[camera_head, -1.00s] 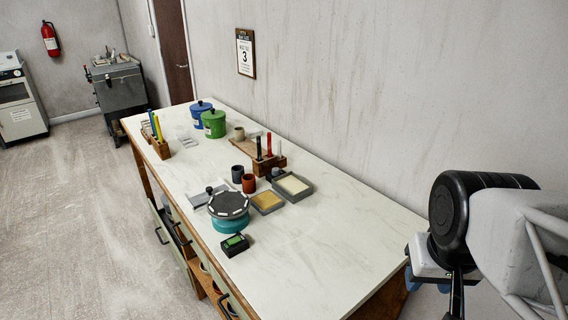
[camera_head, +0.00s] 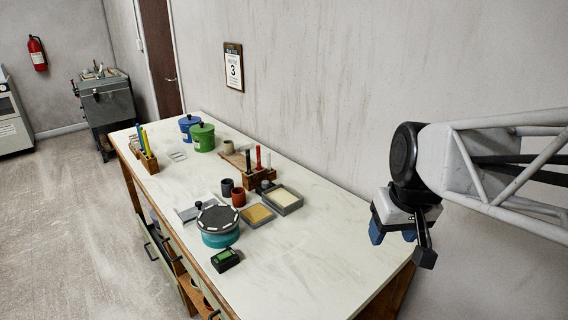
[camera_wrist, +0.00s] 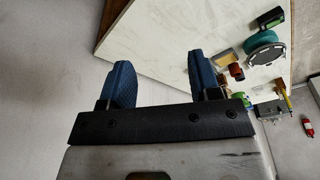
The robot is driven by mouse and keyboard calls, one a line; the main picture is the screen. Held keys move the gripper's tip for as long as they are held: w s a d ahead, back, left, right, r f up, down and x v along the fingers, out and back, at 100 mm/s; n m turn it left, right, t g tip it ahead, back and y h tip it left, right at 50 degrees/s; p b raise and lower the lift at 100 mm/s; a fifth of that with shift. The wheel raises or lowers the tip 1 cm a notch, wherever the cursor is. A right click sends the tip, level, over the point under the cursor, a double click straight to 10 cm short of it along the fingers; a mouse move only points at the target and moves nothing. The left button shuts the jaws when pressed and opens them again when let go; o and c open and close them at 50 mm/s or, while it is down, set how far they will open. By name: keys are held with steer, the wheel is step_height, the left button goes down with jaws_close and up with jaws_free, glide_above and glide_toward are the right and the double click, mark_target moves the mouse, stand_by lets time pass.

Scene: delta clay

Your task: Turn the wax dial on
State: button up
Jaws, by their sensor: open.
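A teal round pot (camera_head: 220,239) with a dark disc top edged by white marks stands near the front edge of the white table. A small black box with a green face (camera_head: 225,260) lies in front of it. I cannot make out a part that is clearly the wax dial. My gripper (camera_head: 393,236) hangs past the table's right end, far from the pot, with blue fingers apart and nothing between them. In the wrist view, my gripper (camera_wrist: 164,70) is open and empty; the pot (camera_wrist: 265,43) and black box (camera_wrist: 270,18) show at the upper right.
Two grey trays (camera_head: 285,209) with pale and yellow fill, a dark cup (camera_head: 227,187) and a red-brown cup (camera_head: 238,199) stand near the pot. A wooden holder (camera_head: 260,178) stands behind. Blue and green lidded pots (camera_head: 202,142) are farther off. The table's right part is bare.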

steer(key=w+a+r+n+y, duration=0.1)
steer(key=w+a+n, duration=0.3)
steer(key=w, duration=1.1)
steer(key=n+g+y, duration=0.1)
steer(key=n+y, duration=0.1)
steer(key=n, duration=0.6)
glide_above(265, 182)
steer(key=s+d, duration=0.1)
steer(key=d, duration=0.2)
steer(key=shift+f, duration=9.25)
steer(key=shift+x, duration=3.85)
steer(key=shift+a, duration=0.1)
steer(key=shift+m+y, duration=0.3)
steer(key=c, duration=0.9)
